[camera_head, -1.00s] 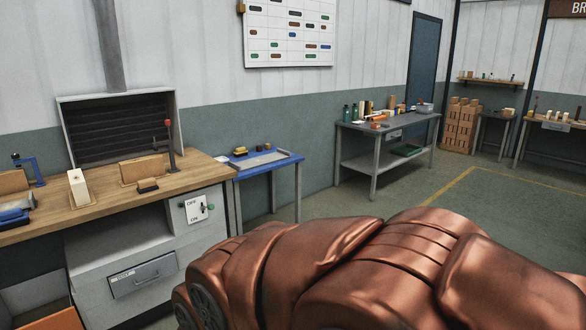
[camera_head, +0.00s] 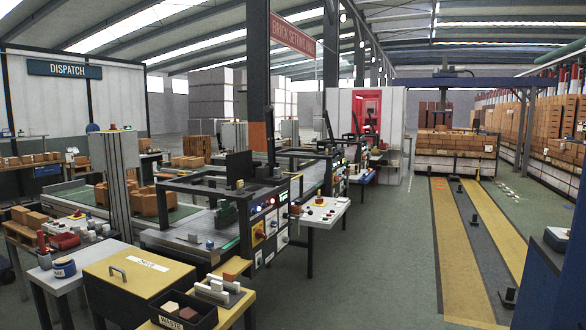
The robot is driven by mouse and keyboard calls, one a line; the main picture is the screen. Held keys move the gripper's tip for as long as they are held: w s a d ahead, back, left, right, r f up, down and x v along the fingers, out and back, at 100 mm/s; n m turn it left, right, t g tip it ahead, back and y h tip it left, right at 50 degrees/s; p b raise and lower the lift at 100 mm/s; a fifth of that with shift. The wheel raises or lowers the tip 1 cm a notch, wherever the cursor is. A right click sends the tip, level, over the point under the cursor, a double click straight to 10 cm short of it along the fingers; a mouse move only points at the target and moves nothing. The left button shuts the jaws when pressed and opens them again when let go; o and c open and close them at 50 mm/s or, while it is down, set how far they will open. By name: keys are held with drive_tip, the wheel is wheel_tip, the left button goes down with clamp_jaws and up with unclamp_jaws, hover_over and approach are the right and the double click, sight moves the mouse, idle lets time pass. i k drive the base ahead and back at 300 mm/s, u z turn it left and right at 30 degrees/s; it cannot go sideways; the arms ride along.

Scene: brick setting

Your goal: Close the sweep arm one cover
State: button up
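I cannot pick out the sweep arm one cover for certain. A yellow box lid (camera_head: 138,275) with a grey handle and a small white label, too blurred to read, lies flat at the front left. A dark-framed machine (camera_head: 225,210) with a conveyor bed stands in the middle, with buttons and lights on its side panel (camera_head: 268,228). No open cover shows clearly on it. My gripper is not in view.
A white control desk (camera_head: 320,211) stands right of the machine. A black waste tray (camera_head: 183,312) sits at the front. Green floor (camera_head: 375,270) is clear between the machine and the yellow floor strips (camera_head: 455,260). A blue structure (camera_head: 550,270) edges the right.

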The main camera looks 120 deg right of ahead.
sight(239, 165)
drive_tip(key=z, duration=2.1)
drive_tip(key=i, duration=3.7)
drive_tip(key=z, duration=4.7)
